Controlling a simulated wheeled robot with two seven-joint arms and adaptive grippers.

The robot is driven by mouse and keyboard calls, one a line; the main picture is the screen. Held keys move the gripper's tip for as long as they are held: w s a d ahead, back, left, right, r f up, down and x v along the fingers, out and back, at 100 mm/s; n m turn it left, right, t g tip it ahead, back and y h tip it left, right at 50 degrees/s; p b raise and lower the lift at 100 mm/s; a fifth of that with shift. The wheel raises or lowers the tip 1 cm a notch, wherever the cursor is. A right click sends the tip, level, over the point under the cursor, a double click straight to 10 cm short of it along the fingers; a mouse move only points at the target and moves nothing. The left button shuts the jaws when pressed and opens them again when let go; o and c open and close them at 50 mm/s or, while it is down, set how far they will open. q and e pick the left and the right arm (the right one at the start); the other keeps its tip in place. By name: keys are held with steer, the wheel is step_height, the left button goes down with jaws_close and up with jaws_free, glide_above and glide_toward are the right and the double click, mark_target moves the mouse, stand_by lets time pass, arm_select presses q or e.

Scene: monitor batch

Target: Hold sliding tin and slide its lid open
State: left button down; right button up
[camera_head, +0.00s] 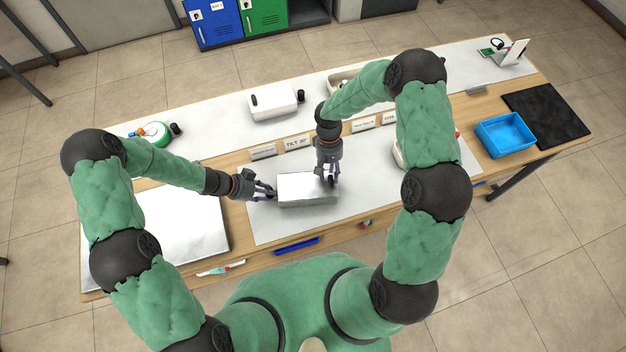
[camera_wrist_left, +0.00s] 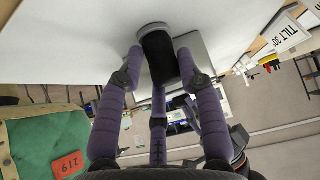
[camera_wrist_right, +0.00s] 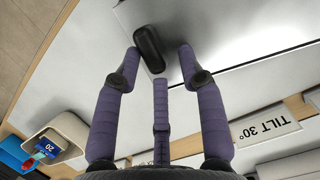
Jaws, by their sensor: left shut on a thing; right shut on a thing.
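The sliding tin (camera_head: 306,190), a pale box with a silvery top, sits on the light mat in front of me. My left gripper (camera_head: 268,193) is at its left end, shut on a dark rounded grip (camera_wrist_left: 158,56) that shows between the fingers in the left wrist view. My right gripper (camera_head: 330,180) comes down from above onto the right part of the top, shut on the lid's black knob (camera_wrist_right: 149,46). The knob lies between the fingers in the right wrist view. The right gripper hides part of the tin's right end. I cannot tell whether the lid has slid.
Another pale box with black knobs (camera_head: 275,104) stands behind. A silvery panel (camera_head: 185,225) lies at left, and a green-and-white round item (camera_head: 156,133) is behind it. A blue tray (camera_head: 505,135) and black mat (camera_head: 552,112) are at right. A label strip (camera_head: 298,143) runs behind the tin.

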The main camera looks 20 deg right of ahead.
steer(key=c, duration=0.4)
steer(key=shift+a, duration=0.1)
jaws_close()
steer(key=o, duration=1.2)
jaws_free()
steer(key=shift+d, duration=0.25)
steer(key=v, duration=1.2)
steer(key=shift+d, duration=0.1)
